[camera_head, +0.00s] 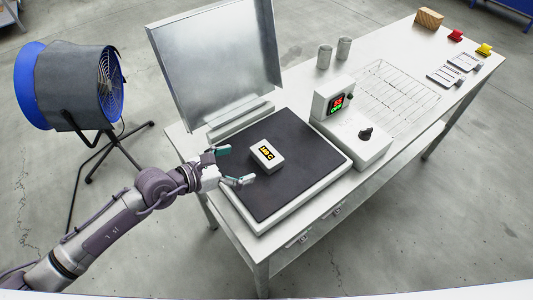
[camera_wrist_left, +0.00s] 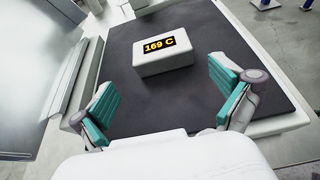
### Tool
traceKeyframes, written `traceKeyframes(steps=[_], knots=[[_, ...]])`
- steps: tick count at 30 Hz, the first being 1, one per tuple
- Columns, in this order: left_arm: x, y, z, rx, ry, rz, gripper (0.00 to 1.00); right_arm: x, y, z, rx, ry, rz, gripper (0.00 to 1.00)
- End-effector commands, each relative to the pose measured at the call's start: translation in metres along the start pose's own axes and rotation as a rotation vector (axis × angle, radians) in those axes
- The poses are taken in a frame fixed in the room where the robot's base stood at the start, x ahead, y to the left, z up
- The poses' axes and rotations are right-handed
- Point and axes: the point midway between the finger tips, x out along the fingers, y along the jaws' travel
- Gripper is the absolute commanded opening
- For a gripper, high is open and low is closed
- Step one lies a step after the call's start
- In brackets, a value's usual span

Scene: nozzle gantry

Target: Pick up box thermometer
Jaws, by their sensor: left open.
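The box thermometer (camera_head: 267,155) is a small white box with a black display and yellow digits. It lies on the dark plate (camera_head: 292,190) of the white hot-plate unit on the table. In the left wrist view the box (camera_wrist_left: 163,58) reads "169 C" and sits ahead of the fingers, slightly above picture centre. My left gripper (camera_head: 233,166) is open and empty, just left of the box and apart from it. Its two teal-padded fingers also show in the left wrist view (camera_wrist_left: 165,108), spread wide with the box beyond them. My right gripper is not in view.
A metal panel (camera_head: 215,65) stands upright behind the plate. A control box (camera_head: 350,125) with a red and green display and black knobs is right of it. A wire rack (camera_head: 398,98), two metal cylinders (camera_head: 334,52) and a wooden block (camera_head: 429,18) lie farther off. A fan (camera_head: 75,85) stands left.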

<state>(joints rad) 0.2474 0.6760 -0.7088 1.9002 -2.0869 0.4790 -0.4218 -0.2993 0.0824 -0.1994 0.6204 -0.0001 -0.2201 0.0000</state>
Motion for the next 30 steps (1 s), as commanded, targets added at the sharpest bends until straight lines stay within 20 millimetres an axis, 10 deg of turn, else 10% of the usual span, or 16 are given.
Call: traceKeyframes(steps=[21,30], knots=[[0.090,-0.002,0.004,-0.003,-0.002,0.000,1.00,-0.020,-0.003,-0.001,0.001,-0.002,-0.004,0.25],[0.094,-0.002,0.003,-0.003,-0.003,0.000,0.98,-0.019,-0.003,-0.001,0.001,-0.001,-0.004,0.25]])
